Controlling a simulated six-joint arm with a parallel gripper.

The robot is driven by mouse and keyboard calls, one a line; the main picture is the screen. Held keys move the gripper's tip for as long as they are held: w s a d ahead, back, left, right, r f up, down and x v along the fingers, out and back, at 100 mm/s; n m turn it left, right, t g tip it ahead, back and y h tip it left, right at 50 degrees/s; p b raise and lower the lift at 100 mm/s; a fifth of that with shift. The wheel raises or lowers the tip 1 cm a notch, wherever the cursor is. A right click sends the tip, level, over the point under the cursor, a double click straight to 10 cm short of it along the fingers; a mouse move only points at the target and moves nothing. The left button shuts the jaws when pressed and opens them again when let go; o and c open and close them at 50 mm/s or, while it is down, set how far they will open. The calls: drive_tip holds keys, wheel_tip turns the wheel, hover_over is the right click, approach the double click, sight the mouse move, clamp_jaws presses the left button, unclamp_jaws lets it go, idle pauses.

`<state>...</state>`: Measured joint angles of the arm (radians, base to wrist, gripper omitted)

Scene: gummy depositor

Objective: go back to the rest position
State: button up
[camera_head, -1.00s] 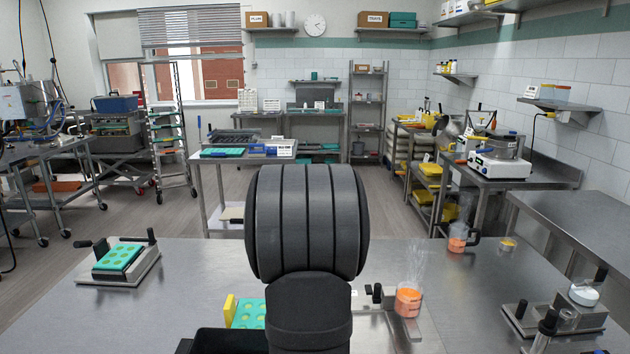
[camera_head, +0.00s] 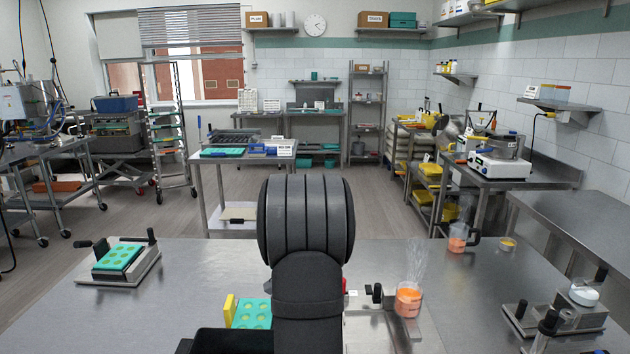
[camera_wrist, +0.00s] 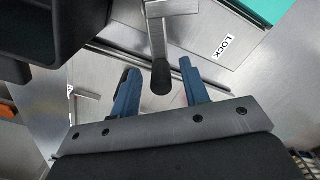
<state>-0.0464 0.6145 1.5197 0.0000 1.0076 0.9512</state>
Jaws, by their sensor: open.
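My gripper (camera_wrist: 158,88) shows in the wrist view with its two blue fingers apart. Between and just beyond the fingertips is a metal lever with a black rounded grip (camera_wrist: 161,76); I cannot tell how close they are in depth. A plate marked LOCK (camera_wrist: 226,44) lies beside the lever. In the head view my arm stands in the middle and hides my gripper and part of the fixture (camera_head: 370,330) behind it. A teal mould (camera_head: 252,313) beside a yellow block (camera_head: 229,308) shows left of my arm.
A steaming beaker of orange liquid (camera_head: 408,300) stands right of my arm. A jug of orange liquid (camera_head: 458,238) stands farther back. A teal mould on a stand (camera_head: 118,257) is at the left. A weighing fixture (camera_head: 560,318) is at the right. The table's left middle is clear.

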drive_tip(key=shift+w+a+f+n, duration=0.1)
drive_tip(key=shift+w+n, duration=0.15)
drive_tip(key=shift+n, duration=0.15)
drive_tip(key=shift+w+a+n, duration=0.25)
drive_tip(key=shift+n, duration=0.55)
